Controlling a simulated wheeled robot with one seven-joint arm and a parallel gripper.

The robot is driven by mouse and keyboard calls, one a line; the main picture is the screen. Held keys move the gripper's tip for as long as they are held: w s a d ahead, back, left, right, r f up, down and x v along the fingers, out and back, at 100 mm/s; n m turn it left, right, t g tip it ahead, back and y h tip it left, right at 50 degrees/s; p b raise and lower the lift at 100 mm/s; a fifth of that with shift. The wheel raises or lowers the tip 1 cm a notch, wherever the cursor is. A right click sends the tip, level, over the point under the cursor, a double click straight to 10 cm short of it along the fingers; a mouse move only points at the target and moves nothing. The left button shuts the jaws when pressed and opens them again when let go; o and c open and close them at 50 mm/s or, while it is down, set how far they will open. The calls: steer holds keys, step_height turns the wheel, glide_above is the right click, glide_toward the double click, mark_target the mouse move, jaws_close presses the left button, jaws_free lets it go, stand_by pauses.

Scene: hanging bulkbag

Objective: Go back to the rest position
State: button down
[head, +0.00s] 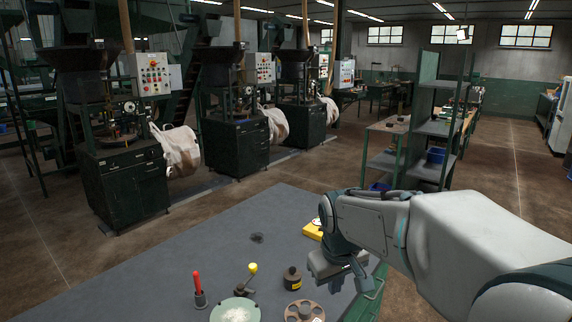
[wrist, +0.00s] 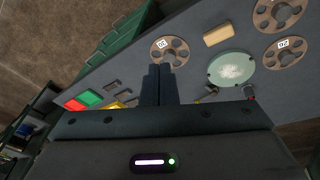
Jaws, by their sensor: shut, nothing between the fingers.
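My gripper (head: 339,283) hangs over the right part of the grey workbench (head: 180,262) in the head view, pointing down. In the wrist view my gripper (wrist: 158,70) has its two dark fingers together, with nothing between them. The fingertips show in front of a brown disc with round holes (wrist: 170,50). I cannot tell the exact height above the bench.
On the bench are a green round plate (head: 236,310), a red-handled tool (head: 198,288), a yellow-knobbed lever (head: 252,270), a dark pot (head: 292,277) and a yellow box (head: 312,231). Green shelves (head: 436,130) stand behind. Machines with white bags (head: 180,150) stand left.

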steer(key=s+d+f+m, duration=0.1)
steer(key=s+d+m, duration=0.1)
steer(key=s, duration=0.6)
steer(key=s+d+f+m, duration=0.2)
steer(key=s, duration=0.7)
steer(key=shift+d, duration=0.4)
steer(key=shift+f, duration=0.1)
